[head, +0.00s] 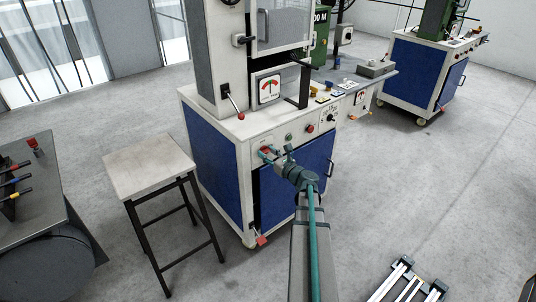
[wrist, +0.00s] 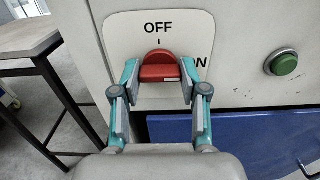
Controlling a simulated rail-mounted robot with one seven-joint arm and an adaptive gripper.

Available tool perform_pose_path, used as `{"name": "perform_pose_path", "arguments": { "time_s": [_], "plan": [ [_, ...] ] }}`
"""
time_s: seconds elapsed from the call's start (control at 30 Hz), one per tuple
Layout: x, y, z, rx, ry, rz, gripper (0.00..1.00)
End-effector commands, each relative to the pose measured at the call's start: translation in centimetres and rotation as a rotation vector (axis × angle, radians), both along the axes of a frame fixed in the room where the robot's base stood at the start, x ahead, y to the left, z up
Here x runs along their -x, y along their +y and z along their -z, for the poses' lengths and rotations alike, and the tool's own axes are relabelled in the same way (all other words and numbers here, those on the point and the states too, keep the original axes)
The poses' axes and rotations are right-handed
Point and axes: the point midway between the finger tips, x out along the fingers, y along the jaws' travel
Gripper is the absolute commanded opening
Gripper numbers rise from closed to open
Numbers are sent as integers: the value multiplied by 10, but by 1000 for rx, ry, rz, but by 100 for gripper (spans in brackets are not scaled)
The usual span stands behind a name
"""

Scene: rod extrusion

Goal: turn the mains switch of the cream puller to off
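The cream puller (head: 222,155) stands in the middle of the head view, with blue lower panels. Its mains switch is a red rotary knob (wrist: 160,73) on a white plate, with OFF printed above it and ON at its right, partly hidden by a finger. The knob's grip bar lies level, crosswise to the small mark under OFF. My gripper (wrist: 160,80) has one teal finger at each end of the bar, and both fingers look to be in contact with it. In the head view my gripper (head: 272,153) is at the front panel's left end and covers much of the switch.
A green button (wrist: 284,62) sits right of the switch plate. A grey-topped stool (head: 150,165) stands left of the machine, beside a dark bench (head: 40,185). A red-handled lever (head: 236,108) is above the panel.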

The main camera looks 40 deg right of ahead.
Motion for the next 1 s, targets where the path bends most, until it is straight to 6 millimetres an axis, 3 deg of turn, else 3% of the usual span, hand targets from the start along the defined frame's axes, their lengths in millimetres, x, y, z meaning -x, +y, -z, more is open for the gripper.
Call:
{"name": "perform_pose_path", "arguments": {
  "time_s": [0.1,0.47,1.0],
  "plan": [
    [0,0,0,0,0,0,9],
    [0,0,2,60,-1,0,9],
    [0,0,6,488,-1,1,9]
  ]
}}
